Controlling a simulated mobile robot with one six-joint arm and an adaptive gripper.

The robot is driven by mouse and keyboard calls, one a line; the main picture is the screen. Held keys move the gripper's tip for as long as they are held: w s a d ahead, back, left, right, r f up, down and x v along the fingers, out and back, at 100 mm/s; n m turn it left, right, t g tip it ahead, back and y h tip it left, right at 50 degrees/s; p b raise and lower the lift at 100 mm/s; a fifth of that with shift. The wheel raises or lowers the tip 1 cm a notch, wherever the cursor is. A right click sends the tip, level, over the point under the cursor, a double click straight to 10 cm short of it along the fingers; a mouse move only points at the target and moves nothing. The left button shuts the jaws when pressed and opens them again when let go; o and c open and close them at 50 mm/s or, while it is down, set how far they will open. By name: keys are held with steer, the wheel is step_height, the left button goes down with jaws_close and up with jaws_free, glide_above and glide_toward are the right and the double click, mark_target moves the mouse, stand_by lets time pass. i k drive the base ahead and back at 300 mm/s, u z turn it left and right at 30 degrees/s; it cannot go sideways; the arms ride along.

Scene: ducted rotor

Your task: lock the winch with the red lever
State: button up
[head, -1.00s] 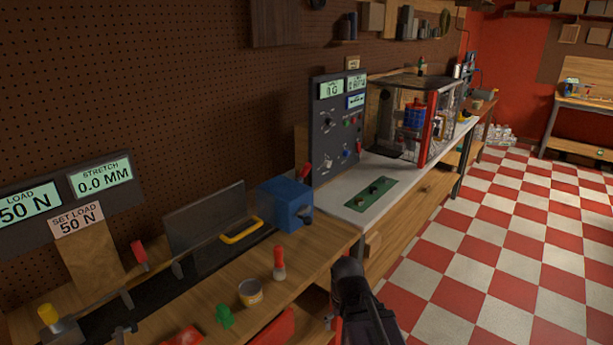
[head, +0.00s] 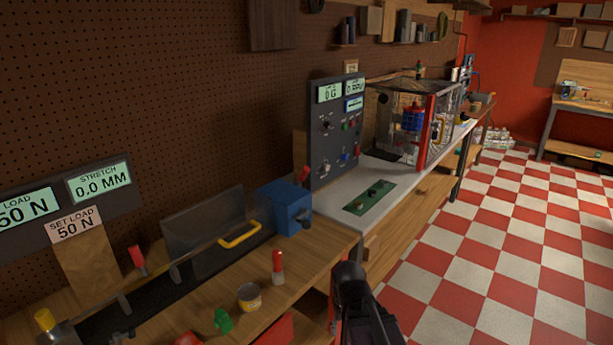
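A blue box (head: 285,207), which looks like the winch, sits at the right end of the dark track on the near wooden bench. A red lever (head: 303,175) stands up at its back right. Another red-topped lever (head: 137,257) stands farther left behind the track; I cannot tell for certain which one locks the winch. My gripper (head: 349,275) is at the lower middle, in front of the bench's right end, apart from the box and both levers. It is seen from behind, and its fingers cannot be made out.
A clear guard with a yellow handle (head: 240,235) stands along the track. A red-and-white tool (head: 278,268), a small tin (head: 249,297) and a green piece (head: 223,320) lie near the front edge. A dark control panel (head: 337,132) rises behind the box. The checkered floor (head: 480,250) is clear.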

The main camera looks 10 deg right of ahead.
mark_target(305, 170)
steer(key=z, duration=0.65)
steer(key=k, duration=0.75)
steer(key=u, duration=0.6)
steer(key=i, duration=1)
